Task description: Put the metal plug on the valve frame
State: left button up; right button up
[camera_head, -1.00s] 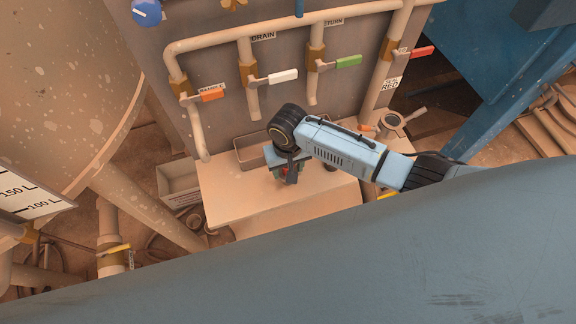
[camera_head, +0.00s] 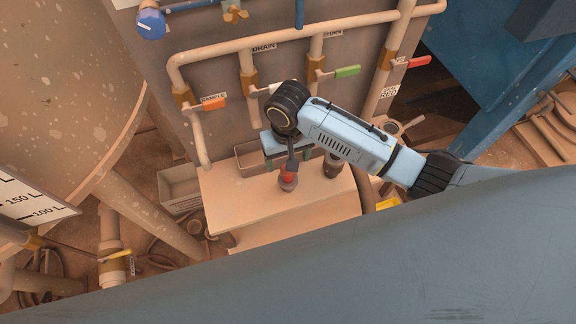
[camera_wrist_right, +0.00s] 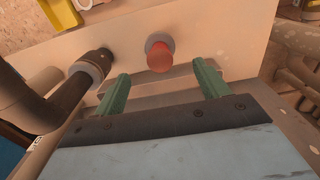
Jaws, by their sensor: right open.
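A small red-topped piece with a grey metal base (camera_head: 288,179), perhaps the metal plug, stands upright on the pale bench. It also shows in the right wrist view (camera_wrist_right: 160,56), just beyond and between my fingertips. My right gripper (camera_head: 287,157) is open and empty, its green fingers apart; they show clearly in the wrist view (camera_wrist_right: 162,80). A dark fitting with a grey collar (camera_head: 332,166) stands to the right of the red piece; the wrist view shows it with a dark curved pipe (camera_wrist_right: 92,66). I cannot tell which part is the valve frame. My left gripper is out of view.
The pale bench (camera_head: 240,205) has free room left of the red piece. A tray (camera_head: 249,160) lies behind it. Pipes with orange (camera_head: 214,104), green (camera_head: 347,71) and red (camera_head: 418,62) handles rise behind. A large tank (camera_head: 60,80) stands left.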

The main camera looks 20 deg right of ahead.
jog(key=shift+r, duration=1.7)
